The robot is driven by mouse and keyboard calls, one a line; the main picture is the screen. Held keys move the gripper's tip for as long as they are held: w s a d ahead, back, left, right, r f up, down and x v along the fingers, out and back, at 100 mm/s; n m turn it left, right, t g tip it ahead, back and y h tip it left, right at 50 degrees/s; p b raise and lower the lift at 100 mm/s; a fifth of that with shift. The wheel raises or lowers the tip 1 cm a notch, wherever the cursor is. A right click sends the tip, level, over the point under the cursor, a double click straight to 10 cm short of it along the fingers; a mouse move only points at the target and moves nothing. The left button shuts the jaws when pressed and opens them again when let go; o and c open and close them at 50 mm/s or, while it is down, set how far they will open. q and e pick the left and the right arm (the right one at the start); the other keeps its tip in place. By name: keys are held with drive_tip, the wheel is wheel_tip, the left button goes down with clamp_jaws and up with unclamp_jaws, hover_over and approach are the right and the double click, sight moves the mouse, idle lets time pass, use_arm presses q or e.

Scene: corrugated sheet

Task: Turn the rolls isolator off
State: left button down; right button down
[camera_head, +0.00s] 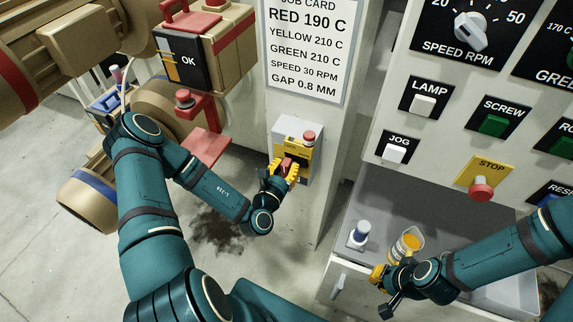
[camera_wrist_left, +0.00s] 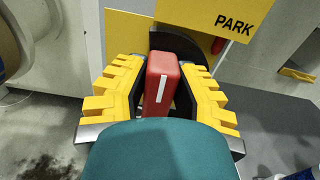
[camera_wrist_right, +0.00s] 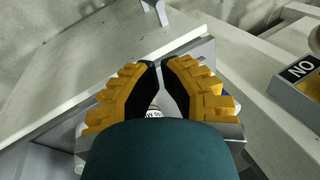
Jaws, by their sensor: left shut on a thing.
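The isolator (camera_head: 296,133) is a small grey box with a yellow plate on the pale column, below the job card. Its red handle (camera_wrist_left: 160,84), with a white stripe, sits between the yellow pads of my left gripper (camera_head: 287,168). That gripper is shut on the handle. A yellow plate marked PARK (camera_wrist_left: 230,24) shows behind it in the left wrist view. The fingers hide part of the plate, and I cannot read the handle's marked position. My right gripper (camera_head: 378,274) is near the cup, empty, with its fingertips almost together in the right wrist view (camera_wrist_right: 160,68).
A red button (camera_head: 309,138) is on the isolator box. The control panel with a red STOP button (camera_head: 481,189) is at right. Rollers and a red bracket (camera_head: 205,147) stand left.

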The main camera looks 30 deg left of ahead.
use_arm(q)
drive_tip(key=n+p, duration=0.2)
drive_tip(key=p, duration=0.1)
drive_tip(key=a+n+p, duration=0.1)
drive_tip(key=n+p, duration=0.1)
drive_tip(key=shift+r+n+p, duration=0.15)
drive_tip(key=shift+n+p, duration=0.25)
drive_tip(key=n+p, duration=0.1)
drive_tip(key=n, duration=0.1)
drive_tip(key=shift+a+f+n+p, duration=0.2)
drive_tip(key=shift+n+p, duration=0.2)
drive_tip(key=shift+a+f+n+p, duration=0.15)
drive_tip(key=shift+n+p, duration=0.3)
drive_tip(key=shift+n, duration=0.35)
drive_tip(key=n, duration=0.2)
drive_tip(key=shift+f+n+p, duration=0.25)
drive_tip(key=shift+n+p, duration=0.15)
drive_tip(key=shift+a+f+n+p, duration=0.15)
drive_tip(key=shift+f+n, duration=0.1)
drive_tip(key=shift+n, duration=1)
drive_tip(key=shift+a+f+n+p, duration=0.15)
drive_tip(key=shift+f+n, duration=0.1)
drive_tip(key=shift+n, duration=1)
use_arm(e)
wheel_tip(320, 180, up, 11)
drive_tip(key=w, duration=0.2)
drive_tip(key=shift+d+t, duration=0.3)
use_arm(q)
drive_tip(key=shift+d, duration=0.15)
